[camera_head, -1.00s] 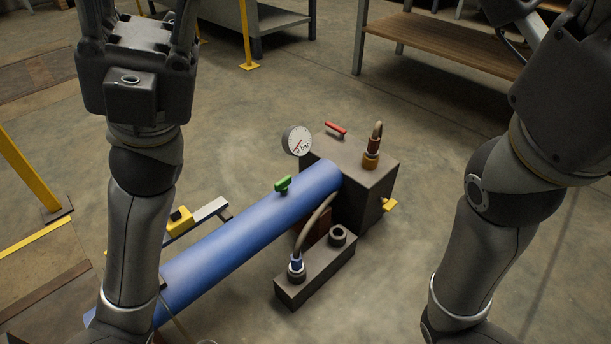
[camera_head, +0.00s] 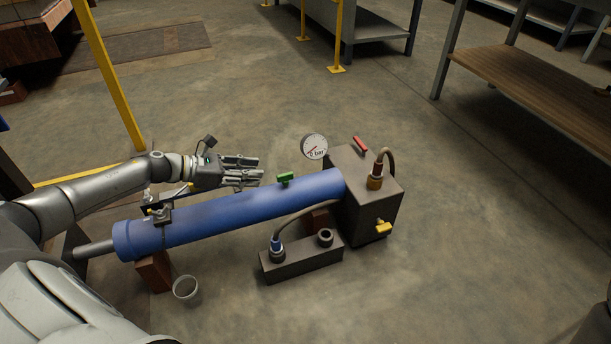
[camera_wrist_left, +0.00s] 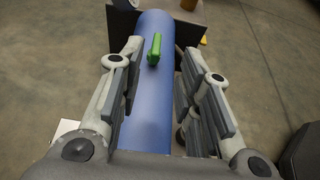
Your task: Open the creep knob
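A green knob (camera_head: 285,179) stands on top of the blue cylinder (camera_head: 235,207). It also shows in the left wrist view (camera_wrist_left: 154,49), straight ahead. A yellow knob (camera_head: 383,227) sits on the front side of the dark box (camera_head: 365,195), and a red handle (camera_head: 360,144) on its top. No label tells which is the creep knob. My left gripper (camera_head: 261,169) is open and empty. It reaches in from the left over the cylinder, its fingertips a short way left of the green knob and apart from it. My right gripper is out of view.
A gauge (camera_head: 314,147) reading 0 bar stands beside the box. A hose (camera_head: 305,211) runs to a low dark block (camera_head: 300,261) in front. A cup (camera_head: 186,288) stands on the floor. A wooden bench (camera_head: 520,80) is at right.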

